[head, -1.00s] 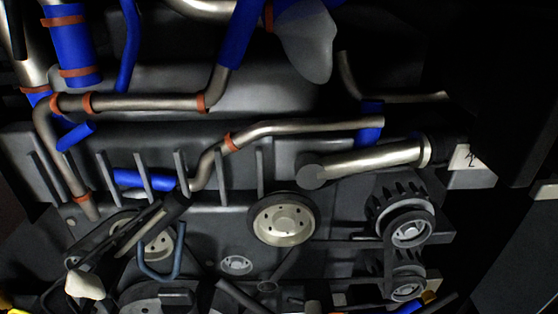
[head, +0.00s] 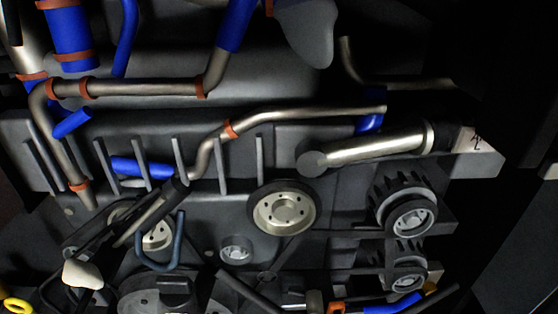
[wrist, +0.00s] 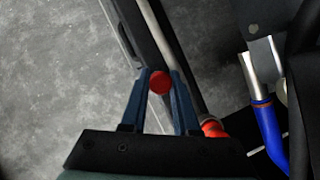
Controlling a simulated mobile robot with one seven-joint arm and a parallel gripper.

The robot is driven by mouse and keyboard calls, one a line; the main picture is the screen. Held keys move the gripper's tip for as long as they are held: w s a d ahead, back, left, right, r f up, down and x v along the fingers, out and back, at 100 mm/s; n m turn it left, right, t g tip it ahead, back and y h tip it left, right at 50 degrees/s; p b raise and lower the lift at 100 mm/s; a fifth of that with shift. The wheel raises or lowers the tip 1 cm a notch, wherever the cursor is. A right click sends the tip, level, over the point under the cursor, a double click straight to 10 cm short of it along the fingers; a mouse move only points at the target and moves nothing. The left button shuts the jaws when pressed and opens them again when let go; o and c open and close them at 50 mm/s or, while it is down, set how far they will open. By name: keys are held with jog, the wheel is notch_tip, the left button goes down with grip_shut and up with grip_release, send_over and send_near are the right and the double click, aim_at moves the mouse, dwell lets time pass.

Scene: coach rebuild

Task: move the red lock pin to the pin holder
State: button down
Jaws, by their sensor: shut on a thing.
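In the wrist view, my gripper (wrist: 160,74) is shut on the red lock pin (wrist: 160,83). Only the pin's round red end shows between the two blue-grey fingertips; the rest of it is hidden. I cannot make out my gripper or the pin in the head view. I cannot pick out the pin holder in either view.
The head view shows a dark engine with metal pipes, blue hoses and a large pulley (head: 283,207). A yellow ring (head: 17,305) is at the lower left. In the wrist view, a pipe with an orange-red collar (wrist: 213,128) and a blue hose (wrist: 268,132) lie right of the fingers. Grey floor (wrist: 60,70) shows at left.

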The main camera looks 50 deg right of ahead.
jog(key=shift+f+b, duration=0.6)
jog(key=shift+f, duration=0.4)
jog(key=c, duration=0.6)
grip_release()
jog(key=shift+o, duration=0.4)
jog(key=o, duration=0.3)
jog(key=shift+o, duration=0.2)
